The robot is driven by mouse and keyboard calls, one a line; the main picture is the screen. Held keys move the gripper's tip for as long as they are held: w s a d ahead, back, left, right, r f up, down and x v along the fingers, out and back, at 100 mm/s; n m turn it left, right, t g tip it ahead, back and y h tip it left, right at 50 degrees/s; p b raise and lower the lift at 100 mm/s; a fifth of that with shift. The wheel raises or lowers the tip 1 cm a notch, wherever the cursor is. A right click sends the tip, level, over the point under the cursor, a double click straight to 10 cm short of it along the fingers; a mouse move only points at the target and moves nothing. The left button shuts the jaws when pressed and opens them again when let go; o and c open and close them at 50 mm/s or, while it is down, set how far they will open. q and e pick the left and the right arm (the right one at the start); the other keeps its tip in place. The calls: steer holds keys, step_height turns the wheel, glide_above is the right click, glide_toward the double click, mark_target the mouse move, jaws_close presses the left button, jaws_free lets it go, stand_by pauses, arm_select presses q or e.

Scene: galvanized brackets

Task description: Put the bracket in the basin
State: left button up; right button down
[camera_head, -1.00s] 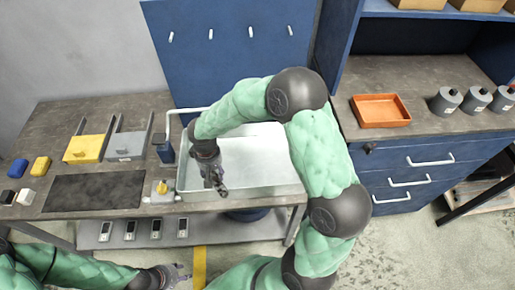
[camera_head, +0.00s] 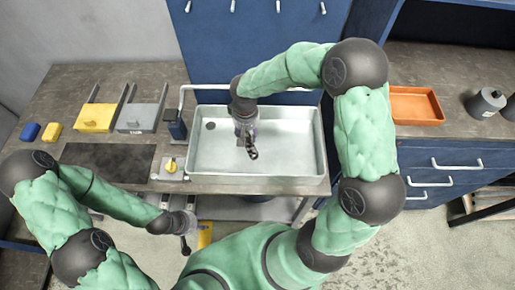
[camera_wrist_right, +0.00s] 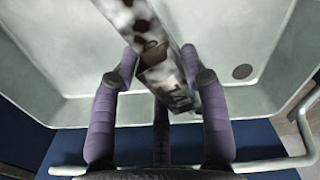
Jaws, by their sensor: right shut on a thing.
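The basin (camera_head: 310,165) is a pale grey rectangular sink set into the workbench. My right gripper (camera_head: 246,139) is inside the basin's outline, left of its middle, pointing down. It is shut on the bracket (camera_head: 252,153), a grey metal piece with holes. In the right wrist view the bracket (camera_wrist_right: 160,50) lies between the purple fingers of the right gripper (camera_wrist_right: 165,78), with the basin floor (camera_wrist_right: 230,30) behind it. I cannot tell whether the bracket touches the floor. My left gripper (camera_head: 187,238) is in front of the bench, away from the basin; its fingers are too small to read.
A faucet pipe (camera_head: 183,98) runs along the basin's back edge. A yellow-knobbed box (camera_head: 172,167) sits just left of the basin. An orange tray (camera_head: 415,105) stands at right.

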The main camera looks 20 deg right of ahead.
steer(key=shift+w+d+f+b, duration=0.2)
steer(key=shift+f+b, duration=0.3)
steer(key=shift+b, duration=0.45)
steer(key=s+d+m+b, duration=0.1)
steer(key=d+b, duration=0.1)
steer(key=b, duration=0.3)
steer(key=m+b, duration=0.3)
steer(key=m, duration=0.1)
glide_toward(273, 157)
step_height(273, 157, down, 6)
steer(key=b, duration=0.2)
steer(key=shift+d+f+b, duration=0.15)
steer(key=shift+f+b, duration=0.1)
steer(key=shift+b, duration=0.1)
steer(key=shift+r, duration=0.1)
